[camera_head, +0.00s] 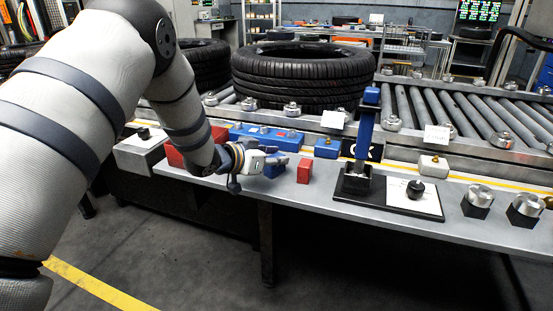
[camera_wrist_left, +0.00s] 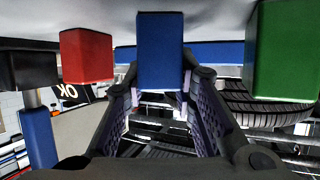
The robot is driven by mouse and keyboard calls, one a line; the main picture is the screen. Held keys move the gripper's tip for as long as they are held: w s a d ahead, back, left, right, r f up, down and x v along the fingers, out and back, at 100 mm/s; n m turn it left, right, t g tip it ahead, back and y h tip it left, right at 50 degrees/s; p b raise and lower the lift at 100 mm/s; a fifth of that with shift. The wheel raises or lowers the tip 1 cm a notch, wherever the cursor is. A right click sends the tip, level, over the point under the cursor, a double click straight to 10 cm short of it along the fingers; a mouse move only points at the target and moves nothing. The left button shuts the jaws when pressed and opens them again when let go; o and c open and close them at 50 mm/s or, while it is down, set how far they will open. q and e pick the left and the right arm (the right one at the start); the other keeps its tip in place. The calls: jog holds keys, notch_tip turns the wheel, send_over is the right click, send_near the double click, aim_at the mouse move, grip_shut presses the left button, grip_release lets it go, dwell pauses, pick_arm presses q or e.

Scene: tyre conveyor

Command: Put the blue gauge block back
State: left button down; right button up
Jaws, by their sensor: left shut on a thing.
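The blue gauge block (camera_wrist_left: 160,52) is between the two fingers of my left gripper (camera_wrist_left: 160,100) in the left wrist view, and the gripper is shut on it. In the head view my left gripper (camera_head: 262,164) is low over the front of the bench, and a part of the blue block (camera_head: 275,168) shows by the fingers. Whether the block's base touches the bench is unclear. A red block (camera_head: 305,171) stands just right of it, also seen in the wrist view (camera_wrist_left: 86,56). A green block (camera_wrist_left: 287,52) is on the other side. My right gripper is out of view.
A blue tray (camera_head: 248,131) lies behind the gripper, with a small blue box (camera_head: 327,148) to its right. A black stand with a blue upright (camera_head: 366,125) and an OK sign (camera_head: 375,152) are further right. Behind runs a roller conveyor (camera_head: 480,108) with a tyre (camera_head: 300,78).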

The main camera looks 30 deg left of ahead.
pick_arm(q)
jog(key=shift+r, duration=0.2)
jog(key=shift+f, duration=0.25)
jog(key=c, duration=1.3)
grip_release()
jog(key=shift+r, duration=0.1)
